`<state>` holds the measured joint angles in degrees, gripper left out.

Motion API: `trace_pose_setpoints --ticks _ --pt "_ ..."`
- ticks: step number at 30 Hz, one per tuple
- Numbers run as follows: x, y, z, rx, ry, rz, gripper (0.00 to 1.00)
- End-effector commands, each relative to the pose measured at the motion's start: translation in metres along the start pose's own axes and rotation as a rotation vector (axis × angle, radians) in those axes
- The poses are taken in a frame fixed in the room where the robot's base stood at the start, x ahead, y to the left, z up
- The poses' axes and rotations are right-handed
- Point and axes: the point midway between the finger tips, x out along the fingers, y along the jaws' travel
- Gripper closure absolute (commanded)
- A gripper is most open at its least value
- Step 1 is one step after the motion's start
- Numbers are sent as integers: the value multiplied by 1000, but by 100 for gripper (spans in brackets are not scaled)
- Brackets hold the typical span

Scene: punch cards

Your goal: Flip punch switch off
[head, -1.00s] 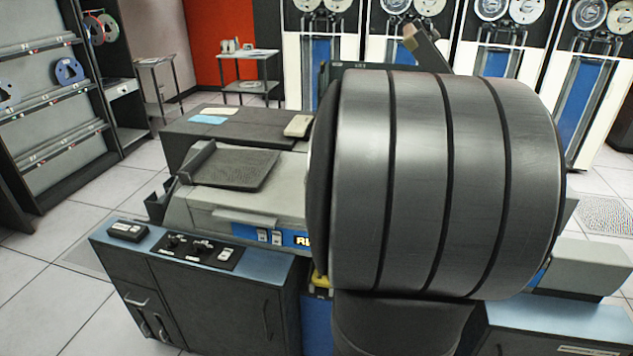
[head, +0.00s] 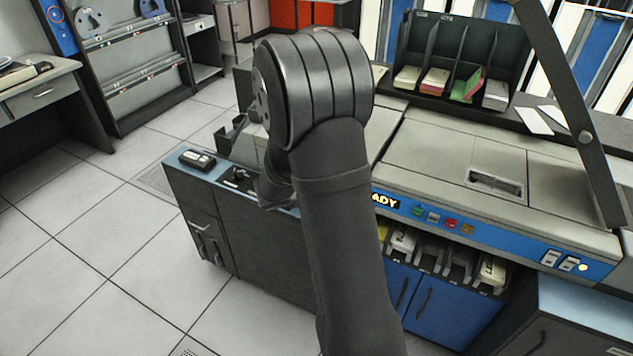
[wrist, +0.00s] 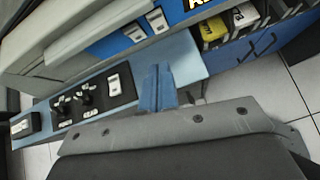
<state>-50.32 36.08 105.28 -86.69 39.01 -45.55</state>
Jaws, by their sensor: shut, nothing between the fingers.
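My gripper (wrist: 160,86) shows in the wrist view with its two bluish fingers shut and nothing between them. It hangs over the blue desktop of the machine, just right of a black control panel (wrist: 95,103). A white rocker switch (wrist: 118,80) sits at the panel's right end, left of my fingertips and apart from them in the picture. I cannot tell which switch is the punch switch, or which way this one is set. Two more white rockers, one left (wrist: 134,32) and one right (wrist: 157,20), sit on the blue front strip above. In the head view my arm hides the fingertips.
The panel also carries dark knobs (wrist: 85,92). A small dark box with a white top (head: 197,159) stands at the desk's left end. Machine bins hold white and yellow stacks (head: 402,242). Floor (head: 130,240) in front is clear.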

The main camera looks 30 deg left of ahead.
Motion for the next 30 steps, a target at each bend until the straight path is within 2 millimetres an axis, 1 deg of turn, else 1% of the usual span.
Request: trace_pose_setpoints --ticks 1,3,7,20,23,25,30 --pt "-3 12 -8 -51 -7 18 100" --pt "-6 23 -16 -110 -18 34 100" --pt "-9 34 -23 -168 -30 51 100" --pt "-7 35 -24 -177 -32 52 100" --pt "2 35 -24 -176 -32 50 100" --pt "11 36 -23 -176 -32 50 100" --pt "44 37 -23 -176 -31 49 100"
